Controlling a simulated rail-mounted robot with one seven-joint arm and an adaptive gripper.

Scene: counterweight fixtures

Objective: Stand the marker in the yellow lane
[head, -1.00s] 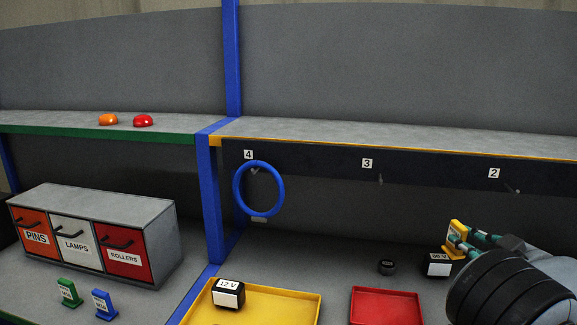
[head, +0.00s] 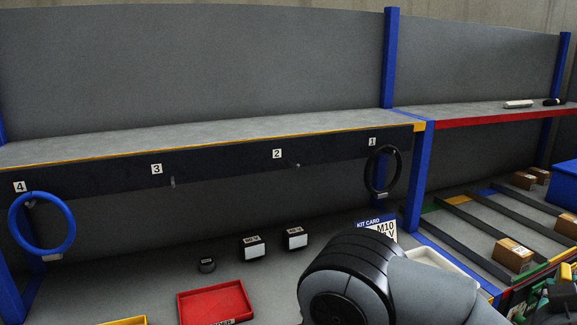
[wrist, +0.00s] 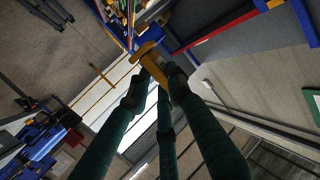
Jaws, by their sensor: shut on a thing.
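My gripper (wrist: 156,80) shows in the wrist view with its dark fingertips closed on a yellow marker (wrist: 150,58). The marker is held clear of any surface that I can make out there. In the head view only my arm's rounded grey and black links show, low right of centre; the gripper and marker are out of sight. Sloping lanes with dark dividers lie at the right of the head view. A short yellow strip (head: 458,199) marks one lane's far end, between a green and a blue strip.
A cardboard box (head: 512,254) sits in a near lane, with more boxes farther right. A blue bin (head: 566,186) stands at the right edge. A blue post (head: 416,178), a kit card (head: 376,223) and a pale tray (head: 440,261) are beside my arm. A red tray (head: 214,302) lies left.

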